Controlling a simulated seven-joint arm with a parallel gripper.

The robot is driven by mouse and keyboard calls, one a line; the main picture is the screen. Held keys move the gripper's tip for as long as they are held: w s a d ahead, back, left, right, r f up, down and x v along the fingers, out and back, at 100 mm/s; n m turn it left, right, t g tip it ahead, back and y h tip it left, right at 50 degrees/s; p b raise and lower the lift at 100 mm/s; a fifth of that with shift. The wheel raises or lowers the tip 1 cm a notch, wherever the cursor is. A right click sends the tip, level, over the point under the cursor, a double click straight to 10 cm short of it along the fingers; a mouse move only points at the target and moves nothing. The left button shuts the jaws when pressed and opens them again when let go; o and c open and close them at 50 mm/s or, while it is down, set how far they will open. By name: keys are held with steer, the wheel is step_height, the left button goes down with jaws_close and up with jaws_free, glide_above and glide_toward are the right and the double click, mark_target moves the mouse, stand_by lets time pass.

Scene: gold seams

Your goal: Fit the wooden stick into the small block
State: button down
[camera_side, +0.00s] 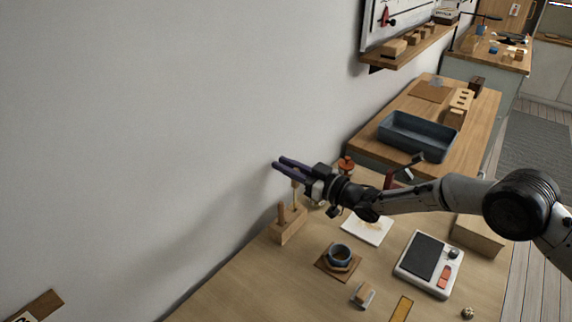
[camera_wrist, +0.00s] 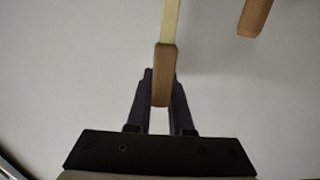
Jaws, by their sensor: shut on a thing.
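My gripper (camera_side: 279,163) has dark purple fingers and reaches left toward the wall. In the wrist view, my gripper (camera_wrist: 162,82) is shut on the brown end of the wooden stick (camera_wrist: 164,62), whose paler shaft runs out of the top of the picture. In the side view the thin stick (camera_side: 295,198) hangs upright below the fingers, above or in the wooden block (camera_side: 289,233) on the table. I cannot tell whether its lower end is in the block. A brown peg (camera_side: 282,213) stands in the block beside it.
The wall (camera_side: 150,130) is close behind the block. A dark tray (camera_side: 418,137) stands farther back.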

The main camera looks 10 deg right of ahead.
mark_target(296, 187)
steer(key=shift+f, duration=2.55)
stand_by(2.3)
steer(key=c, duration=0.7)
jaws_free()
steer(key=shift+c, duration=0.2)
steer(key=shift+v, duration=2.5)
steer(key=shift+d, duration=0.1)
steer(key=v, duration=1.3)
steer(key=shift+s+d, duration=0.25)
steer(key=shift+s, duration=0.05)
